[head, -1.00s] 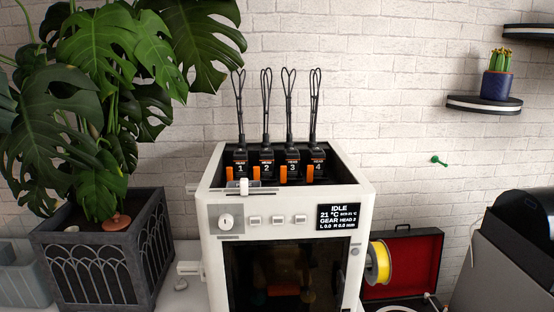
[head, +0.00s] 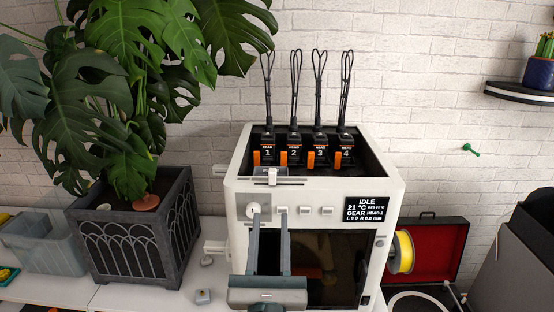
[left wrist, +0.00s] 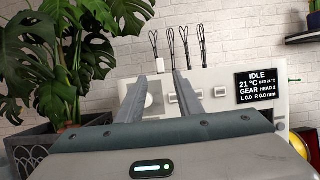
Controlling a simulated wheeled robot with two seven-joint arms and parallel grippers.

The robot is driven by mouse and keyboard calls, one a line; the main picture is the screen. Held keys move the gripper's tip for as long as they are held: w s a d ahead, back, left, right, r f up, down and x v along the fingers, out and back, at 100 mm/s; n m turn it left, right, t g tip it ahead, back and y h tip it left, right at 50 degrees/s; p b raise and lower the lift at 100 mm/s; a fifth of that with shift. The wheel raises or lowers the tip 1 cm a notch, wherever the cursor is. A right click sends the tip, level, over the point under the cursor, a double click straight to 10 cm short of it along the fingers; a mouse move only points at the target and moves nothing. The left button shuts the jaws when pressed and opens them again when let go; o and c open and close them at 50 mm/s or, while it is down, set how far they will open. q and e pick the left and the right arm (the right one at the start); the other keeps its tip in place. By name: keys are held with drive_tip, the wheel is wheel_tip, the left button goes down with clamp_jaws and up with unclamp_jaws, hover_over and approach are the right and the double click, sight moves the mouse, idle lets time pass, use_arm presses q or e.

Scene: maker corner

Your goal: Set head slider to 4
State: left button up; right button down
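The white printer (head: 237,205) carries heads 1 to 4 in a row in its open top. The small white head slider (head: 272,176) sits on a short rail on the top front edge, left of centre, below heads 1 and 2. The display (head: 367,210) reads IDLE, 21 °C, GEAR HEAD 2; it also shows in the left wrist view (left wrist: 260,87). My left gripper (head: 269,211) is open and empty, its fingers pointing at the front panel below the slider, one before the round knob. Contact cannot be told. My right gripper is not in view.
Several small buttons (head: 305,211) line the panel right of the fingers. A large plant in a dark planter (head: 135,235) stands close on the left. An open red-lined case (head: 436,250) with a yellow spool is on the right. A wall shelf (head: 522,94) hangs at upper right.

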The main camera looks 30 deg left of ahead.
use_arm(q)
drive_tip(key=shift+w+a, duration=0.15)
drive_tip(key=b, duration=0.3)
approach(273, 168)
drive_tip(key=w, duration=0.1)
drive_tip(key=p+x, duration=0.1)
drive_tip(key=x, duration=0.2)
drive_tip(key=p+x, duration=0.2)
drive_tip(key=x, duration=0.2)
drive_tip(key=p+x, duration=0.1)
drive_tip(key=x, duration=0.2)
drive_tip(key=shift+w+a+r, duration=0.15)
drive_tip(key=shift+a, duration=0.3)
drive_tip(key=shift+w+a+r+p, duration=0.15)
drive_tip(key=shift+w+a+p, duration=0.15)
drive_tip(key=shift+w+p, duration=0.15)
clamp_jaws()
